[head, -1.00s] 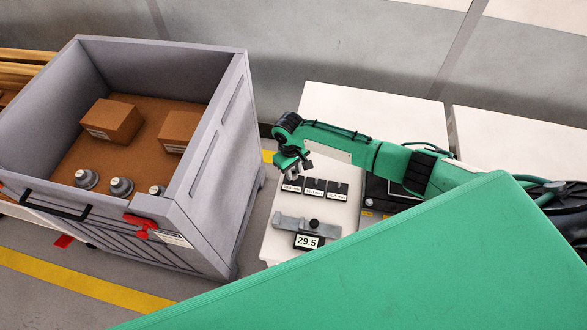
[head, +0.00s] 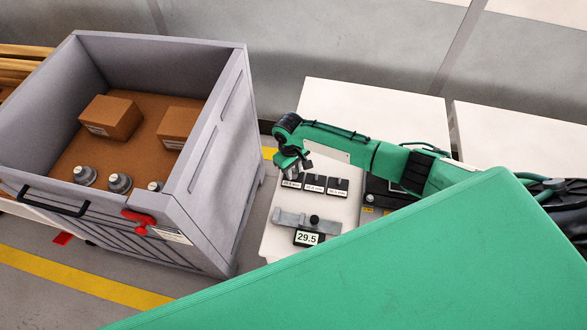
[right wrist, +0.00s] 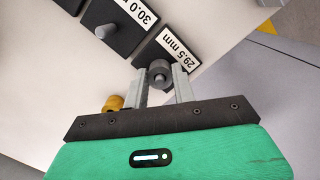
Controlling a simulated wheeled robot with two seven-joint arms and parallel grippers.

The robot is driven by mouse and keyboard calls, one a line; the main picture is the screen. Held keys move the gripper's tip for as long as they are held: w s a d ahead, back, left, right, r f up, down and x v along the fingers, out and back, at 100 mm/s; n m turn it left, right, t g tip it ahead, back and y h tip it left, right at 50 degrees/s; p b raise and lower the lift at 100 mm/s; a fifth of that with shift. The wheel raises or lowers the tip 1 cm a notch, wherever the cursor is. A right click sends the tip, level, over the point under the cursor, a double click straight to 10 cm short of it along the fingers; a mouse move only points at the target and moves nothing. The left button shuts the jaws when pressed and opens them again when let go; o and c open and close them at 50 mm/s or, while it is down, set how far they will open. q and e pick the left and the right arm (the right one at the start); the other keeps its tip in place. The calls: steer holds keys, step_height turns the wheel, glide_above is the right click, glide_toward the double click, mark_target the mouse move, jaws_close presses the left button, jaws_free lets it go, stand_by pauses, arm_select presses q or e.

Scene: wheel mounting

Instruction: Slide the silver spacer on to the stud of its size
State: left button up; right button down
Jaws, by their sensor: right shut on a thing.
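My right gripper (right wrist: 161,80) is shut on the silver spacer (right wrist: 154,68), a grey ring held between its fingertips. The spacer is over the dark block (right wrist: 178,52) labelled 29.5 mm, and a lighter round tip shows in its hole. I cannot tell whether the ring is around the stud or just above it. The block labelled 30.0 (right wrist: 88,14), with a bare grey stud (right wrist: 106,31), lies to the upper left. In the head view the right gripper (head: 297,169) is at the left end of the block row; the spacer is hidden. My left gripper is not in view.
A measuring tool (head: 290,219) with a display (head: 307,238) reading 29.5 lies in front of the blocks on the white table (head: 275,241). A yellow part (right wrist: 113,103) sits beside the gripper. A grey bin (head: 209,190) with boxes stands to the left.

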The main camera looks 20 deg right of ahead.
steer(key=c, duration=1.1)
jaws_free()
steer(key=shift+o, duration=0.2)
steer(key=shift+r, duration=0.1)
step_height(320, 180, up, 14)
steer(key=w+b, duration=0.1)
steer(key=b, duration=0.1)
steer(key=shift+w+a+f+b, duration=0.2)
steer(key=shift+a+b, duration=0.05)
steer(key=shift+b, duration=0.05)
